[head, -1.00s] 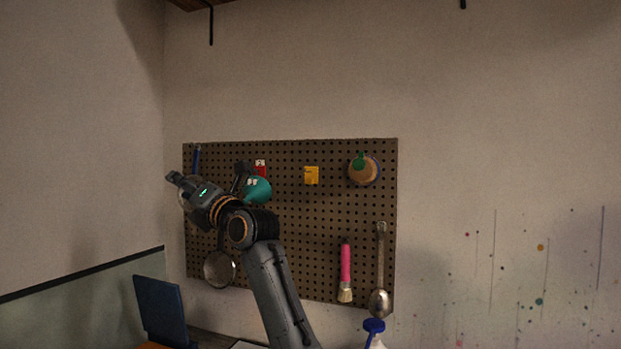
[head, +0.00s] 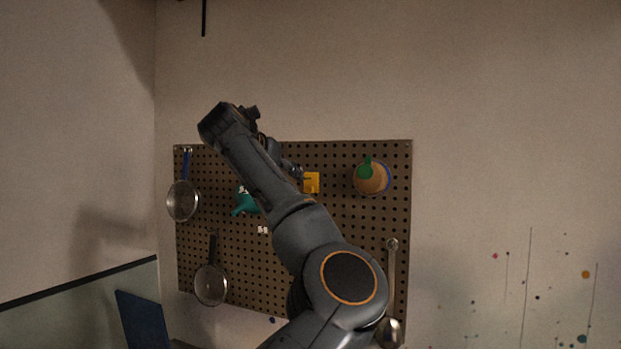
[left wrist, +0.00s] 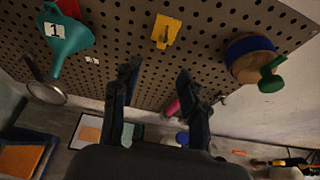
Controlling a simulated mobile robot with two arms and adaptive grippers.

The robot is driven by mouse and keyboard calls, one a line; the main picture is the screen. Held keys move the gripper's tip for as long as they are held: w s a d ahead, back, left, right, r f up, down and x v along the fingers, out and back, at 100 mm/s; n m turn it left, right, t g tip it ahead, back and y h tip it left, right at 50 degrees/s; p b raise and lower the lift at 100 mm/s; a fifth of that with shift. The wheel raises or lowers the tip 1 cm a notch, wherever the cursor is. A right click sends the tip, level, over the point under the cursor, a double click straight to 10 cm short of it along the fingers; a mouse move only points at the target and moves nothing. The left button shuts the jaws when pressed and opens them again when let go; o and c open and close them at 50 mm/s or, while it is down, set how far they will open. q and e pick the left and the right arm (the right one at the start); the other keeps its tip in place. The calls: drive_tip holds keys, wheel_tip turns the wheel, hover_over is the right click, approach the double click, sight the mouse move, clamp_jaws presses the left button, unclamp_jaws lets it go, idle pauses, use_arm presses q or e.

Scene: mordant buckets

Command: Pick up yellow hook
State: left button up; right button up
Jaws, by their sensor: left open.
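The yellow hook (head: 312,182) is a small yellow piece on the brown pegboard (head: 330,215). It shows in the head view just right of my left arm's far end. In the left wrist view the yellow hook (left wrist: 166,31) is at top centre, beyond the fingertips and in line with the gap between them. My left gripper (left wrist: 158,76) is open, its two dark fingers apart with nothing between them. In the head view my own arm largely hides it. My right gripper is in neither view.
A teal funnel (left wrist: 67,35) hangs left of the hook. A round tan item with a green part (head: 371,177) hangs to its right. Two strainers (head: 183,200) (head: 211,285) hang at the left. A metal spoon (head: 392,265) hangs at lower right, partly behind my arm.

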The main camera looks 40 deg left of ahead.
sight(308, 188)
use_arm(q)
drive_tip(key=p+x, duration=0.2)
drive_tip(key=x, duration=0.3)
drive_tip(key=p+x, duration=0.3)
drive_tip(key=x, duration=0.1)
drive_tip(key=shift+w+r, duration=0.1)
drive_tip(key=shift+w, duration=0.35)
drive_tip(key=shift+w+a+f, duration=0.1)
drive_tip(key=shift+w+f, duration=0.15)
drive_tip(key=shift+w, duration=0.05)
drive_tip(key=shift+s, duration=0.15)
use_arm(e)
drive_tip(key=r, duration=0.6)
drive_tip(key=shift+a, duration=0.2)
use_arm(q)
drive_tip(key=c, duration=0.7)
clamp_jaws()
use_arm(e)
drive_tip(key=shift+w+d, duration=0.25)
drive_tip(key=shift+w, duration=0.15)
